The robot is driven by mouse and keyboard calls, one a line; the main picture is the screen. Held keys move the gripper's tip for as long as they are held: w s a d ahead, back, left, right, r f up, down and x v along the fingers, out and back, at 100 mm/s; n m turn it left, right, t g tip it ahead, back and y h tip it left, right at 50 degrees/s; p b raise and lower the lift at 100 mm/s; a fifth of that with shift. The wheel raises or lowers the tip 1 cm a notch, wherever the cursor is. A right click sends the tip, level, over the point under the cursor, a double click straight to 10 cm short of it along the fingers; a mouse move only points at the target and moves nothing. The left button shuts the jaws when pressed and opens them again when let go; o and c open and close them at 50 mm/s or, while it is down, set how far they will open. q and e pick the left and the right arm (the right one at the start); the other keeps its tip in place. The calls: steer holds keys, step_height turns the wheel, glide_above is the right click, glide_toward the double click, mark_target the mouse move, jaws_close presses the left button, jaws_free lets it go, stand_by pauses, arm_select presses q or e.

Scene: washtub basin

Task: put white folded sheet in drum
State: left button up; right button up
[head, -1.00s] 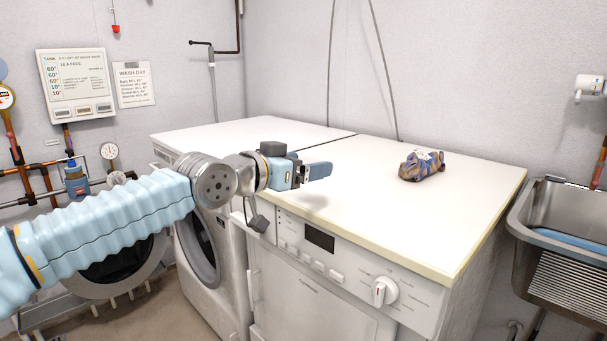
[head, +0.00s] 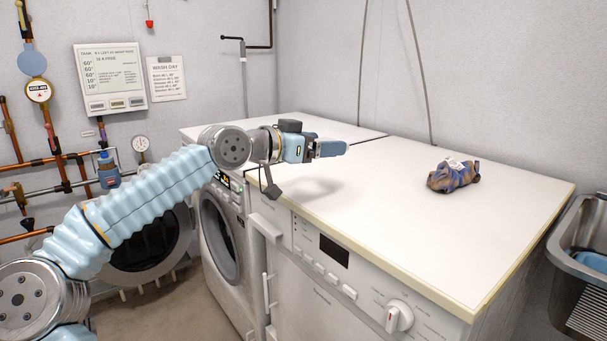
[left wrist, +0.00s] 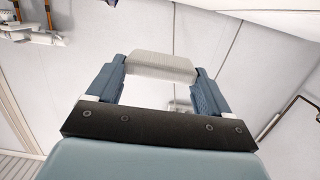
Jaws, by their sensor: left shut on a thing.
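My left gripper (head: 330,149) is above the white worktop, near its front edge, with its fingers pointing right. In the left wrist view, it is shut on a white folded sheet (left wrist: 160,67), a pale block held between both blue fingers. I cannot make out the sheet in the head view. The drum's round opening (head: 221,236) is in the front of the white machine, below and left of the gripper. A round dark glass door (head: 146,244) stands to its left; the drum's inside is hardly visible. My right gripper is not in view.
A crumpled blue and brown cloth (head: 454,176) lies on the worktop (head: 400,215) at right. A machine with a knob (head: 398,318) stands right of the drum machine. A metal sink (head: 585,235) is at far right. Pipes and gauges line the left wall.

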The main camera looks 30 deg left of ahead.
arm_select(q)
glide_above(302, 185)
steer(key=d, duration=0.1)
steer(key=f, duration=0.5)
steer(key=shift+s+f+p, duration=0.3)
steer(key=shift+s+p, duration=0.05)
steer(key=shift+p, duration=0.05)
steer(key=shift+w+a+f, duration=0.35)
steer(key=shift+a+f, duration=0.2)
steer(key=shift+f, duration=0.25)
step_height(302, 185, down, 3)
steer(key=shift+a+r, duration=0.1)
